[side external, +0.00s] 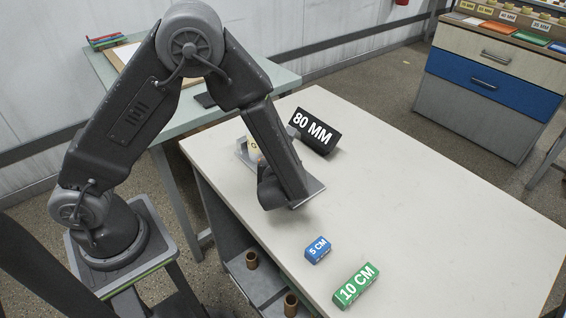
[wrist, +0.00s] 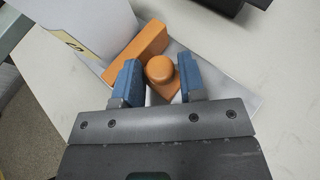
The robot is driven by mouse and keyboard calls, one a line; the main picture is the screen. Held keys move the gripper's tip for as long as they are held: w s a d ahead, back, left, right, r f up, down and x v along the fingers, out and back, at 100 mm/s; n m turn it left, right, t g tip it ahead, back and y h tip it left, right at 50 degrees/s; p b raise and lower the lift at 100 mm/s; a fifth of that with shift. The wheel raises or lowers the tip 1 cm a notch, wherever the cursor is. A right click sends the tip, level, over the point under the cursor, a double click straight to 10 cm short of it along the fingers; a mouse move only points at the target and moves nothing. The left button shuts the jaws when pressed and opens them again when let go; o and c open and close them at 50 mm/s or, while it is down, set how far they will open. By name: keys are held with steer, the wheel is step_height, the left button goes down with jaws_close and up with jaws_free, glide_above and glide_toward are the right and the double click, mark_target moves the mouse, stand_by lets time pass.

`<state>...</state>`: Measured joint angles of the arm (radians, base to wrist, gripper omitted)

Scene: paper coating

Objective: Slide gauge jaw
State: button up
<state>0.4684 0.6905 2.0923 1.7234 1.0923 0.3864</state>
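The gauge has a pale metal base plate (wrist: 222,83) and a grey-white upright panel (wrist: 85,22) with a yellow label. On the plate lie an orange bar (wrist: 137,53) and, beside it, an orange piece with a round knob (wrist: 160,69), which appears to be the jaw. My gripper (wrist: 161,78) has its two blue fingers on either side of the knob. Narrow gaps seem to show between fingers and knob, so it looks open around it.
A black "80 MM" block (side external: 315,133) lies close behind the gauge. A blue "5 CM" block (side external: 318,250) and a green "10 CM" block (side external: 355,287) lie near the front edge of the white table (side external: 440,200). The table's right side is clear.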

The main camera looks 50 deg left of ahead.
steer(key=shift+c, duration=0.2)
jaws_close()
steer(key=shift+d, duration=0.1)
steer(key=d, duration=0.3)
steer(key=shift+d, duration=0.3)
steer(key=shift+o, duration=0.2)
jaws_free()
